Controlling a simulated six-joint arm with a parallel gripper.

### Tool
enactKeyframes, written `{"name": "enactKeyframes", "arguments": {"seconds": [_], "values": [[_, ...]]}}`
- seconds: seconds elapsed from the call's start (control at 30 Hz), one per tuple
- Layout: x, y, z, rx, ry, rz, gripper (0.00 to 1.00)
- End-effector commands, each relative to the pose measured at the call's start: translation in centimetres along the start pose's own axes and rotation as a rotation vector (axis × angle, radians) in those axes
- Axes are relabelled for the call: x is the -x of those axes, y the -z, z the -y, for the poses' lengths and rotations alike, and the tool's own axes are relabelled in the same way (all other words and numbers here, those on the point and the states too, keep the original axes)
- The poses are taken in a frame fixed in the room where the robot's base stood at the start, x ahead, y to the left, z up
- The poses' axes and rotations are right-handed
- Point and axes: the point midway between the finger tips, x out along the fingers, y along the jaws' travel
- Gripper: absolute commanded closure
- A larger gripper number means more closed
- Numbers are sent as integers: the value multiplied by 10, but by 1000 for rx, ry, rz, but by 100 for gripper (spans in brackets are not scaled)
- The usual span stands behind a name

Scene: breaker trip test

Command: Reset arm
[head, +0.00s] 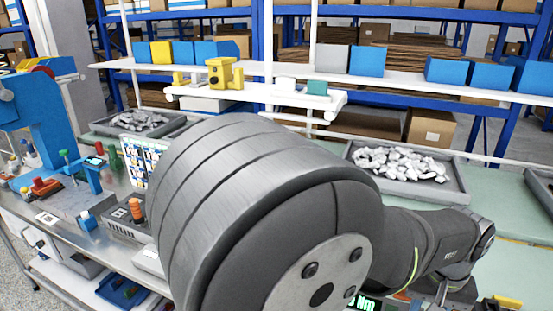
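My own arm fills the middle of the head view. A large ribbed grey joint is close to the camera, and a thinner dark link runs from it to the lower right. My gripper is not in view, so I cannot tell what it holds. A small device with a lit green display (366,303) shows partly at the bottom edge, below my arm. A grey box with an orange knob or handle (137,209) stands left of my arm. No breaker can be made out for certain; the bench behind and under my arm is hidden.
A blue press-like machine (38,122) stands at the left. A grey tray (459,186) of whitish pieces lies behind my arm at right, another tray (135,123) at back left. A white shelf (262,95) carries yellow parts. Green bench surface (500,215) at right looks mostly clear.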

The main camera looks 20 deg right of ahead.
Motion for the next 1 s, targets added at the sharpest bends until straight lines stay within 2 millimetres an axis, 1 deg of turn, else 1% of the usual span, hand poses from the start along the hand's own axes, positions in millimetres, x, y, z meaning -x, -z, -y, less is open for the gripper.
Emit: {"name": "enactKeyframes", "arguments": {"seconds": [0.03,0.33,0.4,1.0], "values": [[12,1,0,0,-3,-4,67],[72,0,0,0,-3,-4,67],[52,0,0,0,3,4,67],[-70,-1,0,0,3,4,67]]}}
